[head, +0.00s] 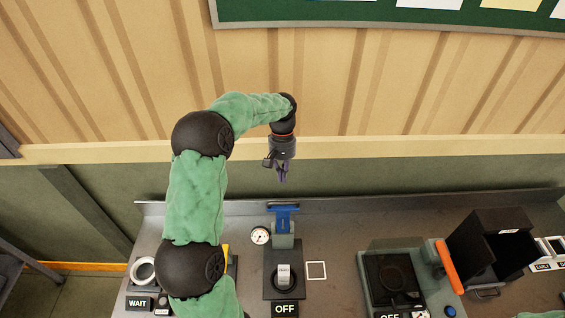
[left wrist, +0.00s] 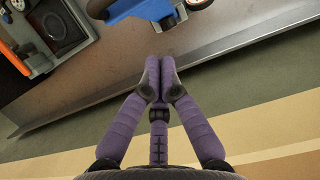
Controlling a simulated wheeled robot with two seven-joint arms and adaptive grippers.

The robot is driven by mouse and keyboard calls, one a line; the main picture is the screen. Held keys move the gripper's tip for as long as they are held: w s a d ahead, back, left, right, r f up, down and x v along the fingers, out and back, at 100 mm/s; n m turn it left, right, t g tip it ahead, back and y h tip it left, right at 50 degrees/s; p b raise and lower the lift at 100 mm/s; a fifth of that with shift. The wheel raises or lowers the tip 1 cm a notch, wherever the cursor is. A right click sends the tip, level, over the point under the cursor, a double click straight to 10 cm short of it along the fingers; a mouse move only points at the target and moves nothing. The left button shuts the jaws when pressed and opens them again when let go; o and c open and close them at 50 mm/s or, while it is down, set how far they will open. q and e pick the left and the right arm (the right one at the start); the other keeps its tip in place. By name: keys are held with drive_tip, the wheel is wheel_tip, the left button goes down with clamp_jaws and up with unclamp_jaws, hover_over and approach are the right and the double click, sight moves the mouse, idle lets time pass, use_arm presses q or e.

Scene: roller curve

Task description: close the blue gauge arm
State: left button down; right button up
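The blue gauge arm (head: 285,212) stands on a grey block (head: 284,240) at the back of the metal bench, with a wide bar across its top. In the left wrist view the blue arm (left wrist: 140,10) is cut off by the top edge. My left gripper (head: 282,178) hangs fingers down, a little beyond and above the blue arm, apart from it. In the left wrist view its purple fingers (left wrist: 160,65) are together with nothing between them. A pale cylindrical part (head: 283,275) stands on the dark plate in front of the block. My right gripper is out of view.
A round dial (head: 260,235) sits left of the block. To the right are a grey machine with an orange handle (head: 447,266) and a black open box (head: 490,245). A white ring (head: 144,270) is at the left. The bench has a raised back edge (head: 370,202).

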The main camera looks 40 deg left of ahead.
use_arm(q)
drive_tip(key=shift+s+d+f+b, duration=0.35)
drive_tip(key=shift+s+d, duration=0.15)
drive_tip(key=shift+s, duration=0.15)
drive_tip(key=shift+s+d+f+b, duration=0.25)
drive_tip(key=shift+s+d+b, duration=0.15)
drive_tip(key=shift+s, duration=0.2)
drive_tip(key=shift+s+d+f+b, duration=0.3)
drive_tip(key=shift+s+d, duration=0.25)
drive_tip(key=shift+s, duration=0.1)
